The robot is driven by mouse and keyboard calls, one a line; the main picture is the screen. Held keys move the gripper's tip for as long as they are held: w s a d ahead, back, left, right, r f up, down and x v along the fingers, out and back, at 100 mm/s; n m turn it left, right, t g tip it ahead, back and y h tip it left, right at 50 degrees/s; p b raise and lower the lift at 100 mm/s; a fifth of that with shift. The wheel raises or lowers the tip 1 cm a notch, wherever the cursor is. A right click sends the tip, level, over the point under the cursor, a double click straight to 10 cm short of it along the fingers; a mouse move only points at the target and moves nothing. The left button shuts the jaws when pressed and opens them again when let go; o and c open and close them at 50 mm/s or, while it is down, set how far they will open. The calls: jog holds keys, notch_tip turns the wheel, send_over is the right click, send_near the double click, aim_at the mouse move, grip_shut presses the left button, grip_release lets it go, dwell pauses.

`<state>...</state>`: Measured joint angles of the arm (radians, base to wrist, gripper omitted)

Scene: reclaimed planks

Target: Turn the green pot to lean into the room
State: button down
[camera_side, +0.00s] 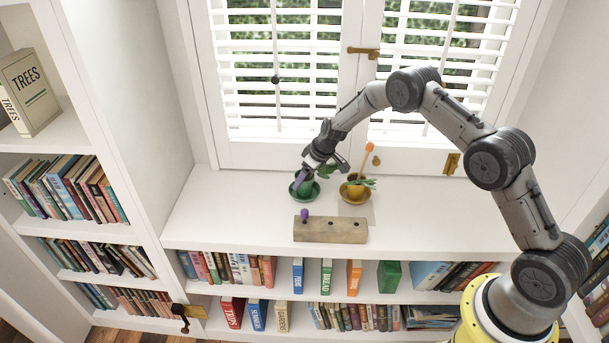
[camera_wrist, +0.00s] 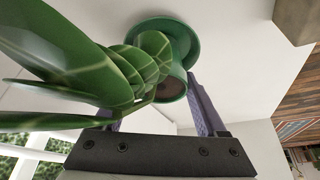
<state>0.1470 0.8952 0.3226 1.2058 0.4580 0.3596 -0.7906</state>
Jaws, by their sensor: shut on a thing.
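The green pot (camera_side: 307,188) stands on a round green saucer (camera_side: 293,193) on the white shelf top by the window. Its leafy plant (camera_side: 327,170) leans to the right in the side view. My gripper (camera_side: 299,181) reaches down to the pot from above, and its purple fingers are shut on it. In the wrist view the pot (camera_wrist: 176,88) lies between the two fingers (camera_wrist: 160,100), with the saucer (camera_wrist: 190,38) beyond it. The leaves (camera_wrist: 60,50) spread over the left of that view and hide part of the pot and the left finger.
A wooden block (camera_side: 331,231) with a purple peg (camera_side: 305,214) lies in front. Shuttered windows stand behind. The shelf top is clear on the left.

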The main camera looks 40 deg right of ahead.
jog(key=shift+r, duration=0.1)
jog(key=shift+c, duration=0.6)
grip_release()
jog(key=shift+o, duration=0.6)
